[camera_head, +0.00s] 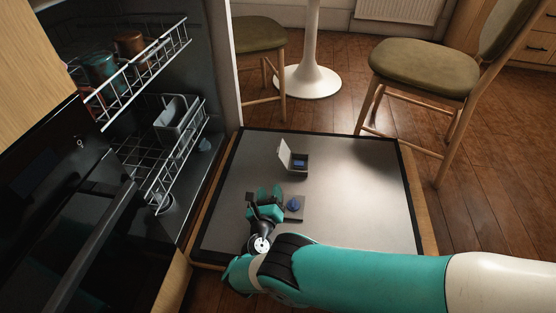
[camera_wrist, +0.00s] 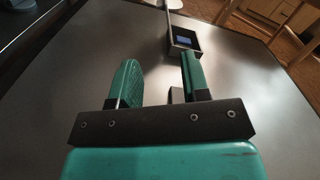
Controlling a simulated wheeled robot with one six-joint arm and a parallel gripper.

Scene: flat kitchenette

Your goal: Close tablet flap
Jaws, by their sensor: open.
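The tablet flap (camera_head: 285,156) is a small pale plate standing up, open, at the left edge of a small tablet compartment (camera_head: 300,170) in the dishwasher door. A blue tablet (camera_head: 300,162) lies inside the compartment. In the wrist view, the compartment (camera_wrist: 197,44) and its blue tablet (camera_wrist: 184,40) show beyond the right fingertip, with the raised flap (camera_wrist: 168,22) at its left. My gripper (camera_head: 264,193) is open and empty, low over the door, on the near side of the compartment and apart from the flap. In the wrist view its two fingers (camera_wrist: 160,75) stand wide apart.
A dark square with a round blue cap (camera_head: 293,204) is just right of my gripper. The lowered dishwasher door (camera_head: 360,215) is otherwise bare. Racks (camera_head: 160,160) with dishes stand at left. Chairs (camera_head: 420,72) and a white table foot (camera_head: 307,80) are beyond the door.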

